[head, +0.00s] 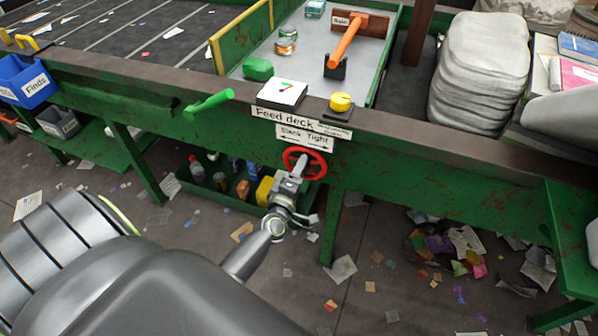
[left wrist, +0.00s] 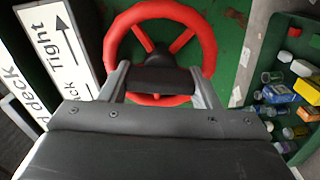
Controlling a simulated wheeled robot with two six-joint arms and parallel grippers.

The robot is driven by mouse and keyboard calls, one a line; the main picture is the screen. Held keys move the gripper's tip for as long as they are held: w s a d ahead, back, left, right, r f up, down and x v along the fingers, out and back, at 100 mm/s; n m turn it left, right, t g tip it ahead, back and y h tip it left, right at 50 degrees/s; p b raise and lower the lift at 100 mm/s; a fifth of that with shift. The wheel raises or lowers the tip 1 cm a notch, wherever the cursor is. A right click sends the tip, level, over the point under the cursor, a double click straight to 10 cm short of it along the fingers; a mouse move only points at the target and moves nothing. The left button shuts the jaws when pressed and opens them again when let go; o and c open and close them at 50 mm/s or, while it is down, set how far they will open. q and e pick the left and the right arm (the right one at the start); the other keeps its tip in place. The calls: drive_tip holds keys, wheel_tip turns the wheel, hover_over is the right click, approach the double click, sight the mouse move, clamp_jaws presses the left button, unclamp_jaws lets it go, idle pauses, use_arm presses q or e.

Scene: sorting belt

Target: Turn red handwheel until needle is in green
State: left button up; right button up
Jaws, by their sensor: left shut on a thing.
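The red handwheel (head: 321,164) is on the front of the green feed deck, below a "Slack / Tight" sign (head: 304,138). My left gripper (head: 296,168) is at the wheel from the front and shut on it. In the left wrist view the gripper's two fingers (left wrist: 160,84) reach across the lower part of the red rim (left wrist: 160,10), either side of a dark block at the middle. A white gauge (head: 281,93) on the deck edge above has a green mark and a dark needle, too small to read exactly. My right gripper is out of view.
A green lever (head: 208,104) sticks out left of the gauge, and a yellow button (head: 341,102) is at its right. An orange-handled lever (head: 346,42) stands on the deck. A green tray of bottles and boxes (left wrist: 277,75) lies below. Litter covers the floor.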

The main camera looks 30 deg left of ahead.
use_arm(q)
drive_tip(key=shift+f, duration=0.1)
drive_tip(key=o, duration=0.7)
drive_tip(key=b+v, duration=0.6)
drive_tip(key=v, duration=1.1)
drive_tip(key=shift+s+b, duration=0.25)
drive_tip(key=shift+b, duration=0.05)
